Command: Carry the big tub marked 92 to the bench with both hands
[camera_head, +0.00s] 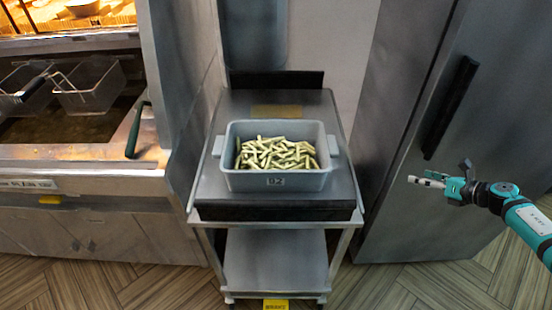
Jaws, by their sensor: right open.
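My left gripper does not show.
A fryer with wire baskets (91,87) stands at the left. A tall grey cabinet (400,140) with a black handle stands at the right. The trolley has a lower shelf (276,255) and a yellow tag (276,304). Wooden floor (420,285) is free at the front right.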

